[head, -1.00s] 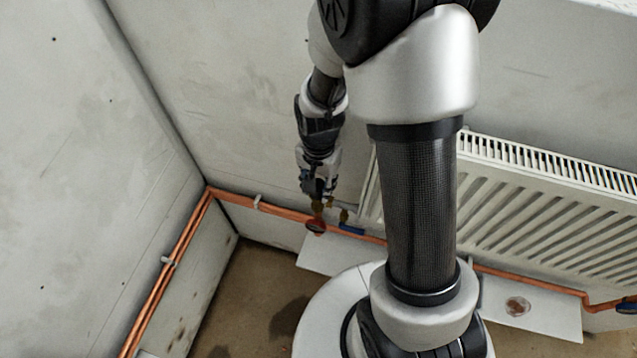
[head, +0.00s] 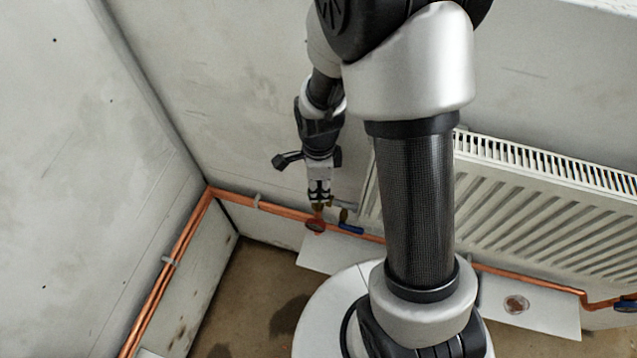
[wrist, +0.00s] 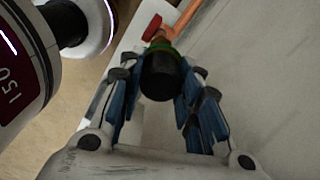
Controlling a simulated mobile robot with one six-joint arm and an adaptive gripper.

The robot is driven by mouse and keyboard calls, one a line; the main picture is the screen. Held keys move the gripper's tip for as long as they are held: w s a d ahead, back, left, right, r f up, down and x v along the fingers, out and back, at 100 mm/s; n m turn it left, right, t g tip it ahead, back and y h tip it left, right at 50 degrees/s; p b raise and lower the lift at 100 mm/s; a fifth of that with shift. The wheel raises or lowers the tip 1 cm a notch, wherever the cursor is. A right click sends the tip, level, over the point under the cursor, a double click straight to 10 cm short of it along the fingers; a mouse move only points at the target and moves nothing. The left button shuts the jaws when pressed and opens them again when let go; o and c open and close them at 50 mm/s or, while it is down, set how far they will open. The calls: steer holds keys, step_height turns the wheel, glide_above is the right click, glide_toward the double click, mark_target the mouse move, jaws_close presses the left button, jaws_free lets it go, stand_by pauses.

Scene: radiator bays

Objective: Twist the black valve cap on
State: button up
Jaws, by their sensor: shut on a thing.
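In the wrist view the black valve cap (wrist: 161,80) sits between the blue-padded fingers of my gripper (wrist: 157,74), which is shut on it. The cap is in line with the brass-and-green valve body (wrist: 160,45) just beyond it. It appears to meet the valve end, but I cannot tell how far it is threaded on. In the head view my gripper (head: 320,201) points down at the valve by the copper pipe, left of the radiator. The cap is too small and hidden to make out there.
A red handle (wrist: 152,27) lies just beyond the valve. A blue handle (head: 351,229) is close on the right of my gripper. Copper pipe (head: 270,206) runs along the wall, and the radiator (head: 545,190) stands to the right.

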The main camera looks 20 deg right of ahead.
mark_target(319, 184)
steer(key=o, duration=1.1)
steer(key=o, duration=1.1)
steer(key=shift+r, duration=0.1)
steer(key=shift+r+p, duration=3.25)
steer(key=shift+r, duration=0.7)
